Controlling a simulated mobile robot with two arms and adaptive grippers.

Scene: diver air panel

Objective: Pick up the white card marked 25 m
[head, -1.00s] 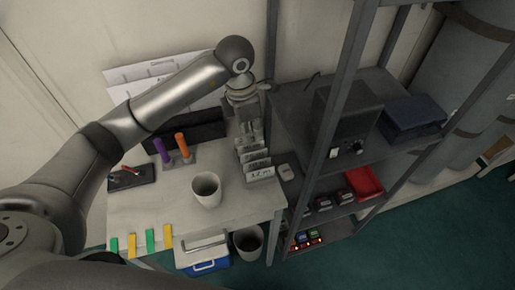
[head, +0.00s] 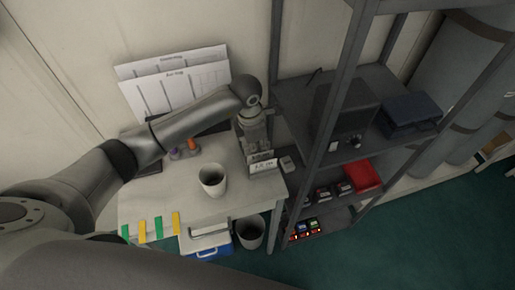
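A rack of white cards (head: 263,166) stands at the right end of the white table. Only its front cards show clearly. Their print is too small to read for sure, so I cannot tell which card is marked 25 m. My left arm reaches in from the left, and my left gripper (head: 257,140) points down over the back part of the rack and hides the cards there. Its fingers are too small and covered to show whether they are open or shut, or touching a card. My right gripper is not in view.
A white cup (head: 212,180) stands left of the rack. A small grey device (head: 287,164) lies right of it. A dark metal shelf (head: 333,160) with a red tray (head: 363,178) rises close on the right. Printed sheets (head: 180,80) hang behind; colored tags (head: 158,228) line the front edge.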

